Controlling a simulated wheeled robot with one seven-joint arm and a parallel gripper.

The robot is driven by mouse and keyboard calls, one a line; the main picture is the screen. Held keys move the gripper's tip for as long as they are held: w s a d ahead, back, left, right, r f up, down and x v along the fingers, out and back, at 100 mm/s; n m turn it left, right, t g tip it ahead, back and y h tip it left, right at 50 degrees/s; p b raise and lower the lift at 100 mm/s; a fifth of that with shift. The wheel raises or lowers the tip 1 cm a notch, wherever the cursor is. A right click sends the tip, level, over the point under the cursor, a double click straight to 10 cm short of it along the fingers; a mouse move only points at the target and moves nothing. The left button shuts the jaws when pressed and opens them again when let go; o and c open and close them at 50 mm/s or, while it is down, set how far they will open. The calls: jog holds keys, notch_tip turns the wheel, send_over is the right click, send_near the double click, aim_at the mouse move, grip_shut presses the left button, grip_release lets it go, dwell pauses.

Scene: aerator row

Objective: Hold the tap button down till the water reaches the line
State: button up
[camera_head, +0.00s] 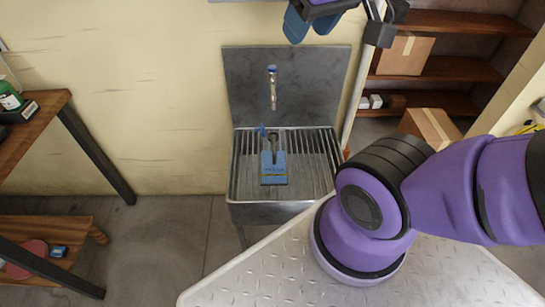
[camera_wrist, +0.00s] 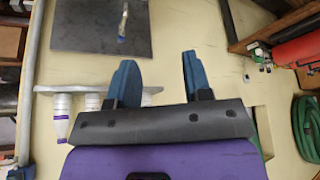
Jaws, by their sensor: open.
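The tap (camera_head: 272,92) is a metal spout on the steel back plate (camera_head: 245,95), with a small blue button (camera_head: 272,69) on top. A blue vessel (camera_head: 268,160) stands on the ribbed sink grate below the spout, with a thin yellowish line near its lower part. I cannot make out its water level or any stream. My gripper (camera_head: 310,34) is above and right of the tap at the top of the head view, apart from the button. In the wrist view, its two blue fingers (camera_wrist: 157,75) are open and empty; the tap (camera_wrist: 123,22) shows beyond them.
The sink grate (camera_head: 318,172) sits against the yellow wall. A pipe (camera_head: 357,95) runs up at its right. Shelves with cardboard boxes (camera_head: 403,55) stand at the right, a wooden bench (camera_head: 45,115) at the left. White bottles (camera_wrist: 60,115) hang near a wall shelf in the wrist view.

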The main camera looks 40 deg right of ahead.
grip_shut()
dwell(1.8)
